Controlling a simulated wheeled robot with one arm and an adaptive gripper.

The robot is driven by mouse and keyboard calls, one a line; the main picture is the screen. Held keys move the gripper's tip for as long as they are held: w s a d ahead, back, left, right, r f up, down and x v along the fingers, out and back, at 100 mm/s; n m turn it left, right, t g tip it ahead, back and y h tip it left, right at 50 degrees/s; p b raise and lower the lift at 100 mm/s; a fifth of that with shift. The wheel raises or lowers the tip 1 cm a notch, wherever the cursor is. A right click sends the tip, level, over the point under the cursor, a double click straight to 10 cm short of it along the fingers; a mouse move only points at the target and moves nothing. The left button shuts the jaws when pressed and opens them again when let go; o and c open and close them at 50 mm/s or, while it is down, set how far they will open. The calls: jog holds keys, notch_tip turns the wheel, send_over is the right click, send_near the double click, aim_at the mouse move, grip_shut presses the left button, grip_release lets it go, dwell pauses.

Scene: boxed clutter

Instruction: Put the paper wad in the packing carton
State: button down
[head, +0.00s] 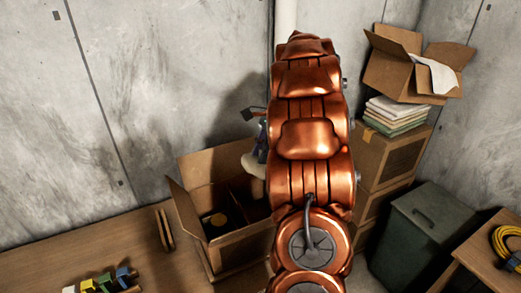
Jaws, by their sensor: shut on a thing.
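My copper arm runs up the middle of the head view and hides much of what is behind it. My gripper (261,142) shows only partly at the arm's left edge. A pale, rounded lump that looks like the paper wad (253,166) is at its tip, and the gripper is shut on it. The lump appears above the right part of an open brown carton (235,246) on the wooden table. This carton has an inner divider and a dark item with a yellow round part inside. Its right side is hidden by my arm.
Another open carton (390,76), with white sheet material over its edge, sits on folded cloths (396,114) atop stacked boxes (383,160) at right. A grey-green bin (421,232) stands below. Coloured items (100,283) lie at front left. A yellow cable coil (507,246) is at far right.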

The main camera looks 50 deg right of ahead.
notch_tip(320, 180, down, 20)
jog(key=b, duration=0.8)
jog(key=shift+f, duration=0.25)
dwell(0.8)
dwell(0.5)
jog(key=c, duration=0.7)
grip_release()
jog(key=shift+r, duration=0.1)
jog(key=shift+r+p, duration=3.85)
jog(key=shift+r, duration=4.05)
